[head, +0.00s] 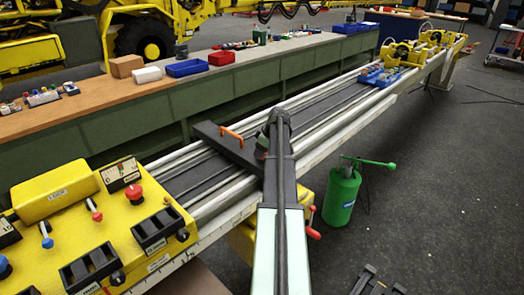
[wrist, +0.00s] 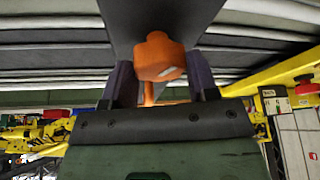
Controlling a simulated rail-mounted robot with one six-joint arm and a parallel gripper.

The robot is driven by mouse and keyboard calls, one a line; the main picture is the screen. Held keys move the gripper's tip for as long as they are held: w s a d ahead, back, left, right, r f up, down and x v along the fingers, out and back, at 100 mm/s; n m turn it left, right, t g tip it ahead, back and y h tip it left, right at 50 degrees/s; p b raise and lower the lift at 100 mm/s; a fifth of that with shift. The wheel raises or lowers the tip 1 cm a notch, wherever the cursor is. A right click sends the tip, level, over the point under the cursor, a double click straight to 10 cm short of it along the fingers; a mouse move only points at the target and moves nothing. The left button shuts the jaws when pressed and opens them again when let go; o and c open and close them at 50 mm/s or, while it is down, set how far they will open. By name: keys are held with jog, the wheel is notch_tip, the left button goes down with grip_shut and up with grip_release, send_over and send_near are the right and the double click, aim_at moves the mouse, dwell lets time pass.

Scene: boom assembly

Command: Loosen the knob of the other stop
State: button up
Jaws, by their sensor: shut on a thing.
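A dark stop bar (head: 222,143) lies across the rails of the boom, with an orange handle (head: 232,133) on it. In the wrist view an orange knob (wrist: 157,56) with a faceted head sits under a dark plate (wrist: 165,15). My gripper (wrist: 161,78) has one finger on each side of this knob and is shut on it. In the head view my gripper (head: 264,142) is at the right end of the stop bar, mostly hidden behind my arm. The knob itself is hidden there.
A yellow control console (head: 105,220) with levers stands at the front left. A green canister (head: 342,193) stands on the floor to the right. A long workbench (head: 165,85) with boxes runs behind the boom. A blue tray (head: 382,76) of parts sits farther along the boom.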

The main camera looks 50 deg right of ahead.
jog(key=shift+d+n+g+y, duration=0.1)
jog(key=shift+n+g+y, duration=0.3)
jog(key=shift+n, duration=0.8)
jog(key=o, duration=0.9)
jog(key=shift+r, duration=0.1)
jog(key=p+v, duration=1)
jog(key=shift+s+d+r, duration=0.15)
jog(key=shift+s+r, duration=0.05)
jog(key=shift+s, duration=0.1)
